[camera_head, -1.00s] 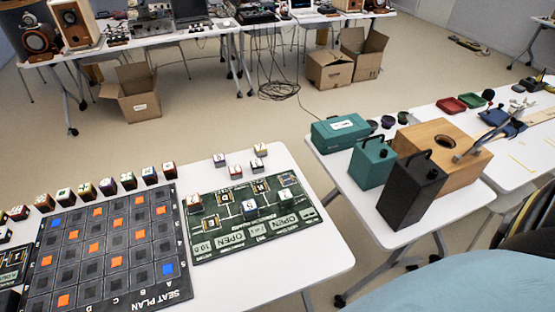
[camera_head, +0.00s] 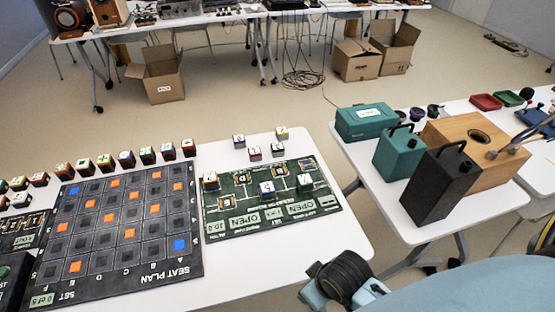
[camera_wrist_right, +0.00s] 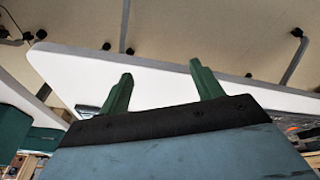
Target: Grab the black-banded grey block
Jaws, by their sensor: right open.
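Several small cubes with coloured bands and pale marked tops show in the head view; I cannot tell for sure which is grey with a black band. One pale-topped cube (camera_head: 267,188) sits mid-board on the green board (camera_head: 236,230), with another cube (camera_head: 210,181) at its left. A loose group, including one cube (camera_head: 239,141) and another cube (camera_head: 254,153), stands on the white table behind that board. My right gripper (camera_wrist_right: 161,70) is open and empty in the right wrist view, its green fingers apart over the white table edge. My left gripper is not in view.
A second table at the right holds a black case (camera_head: 440,187), teal cases (camera_head: 399,153) and a wooden box (camera_head: 500,172). A floor gap separates the tables.

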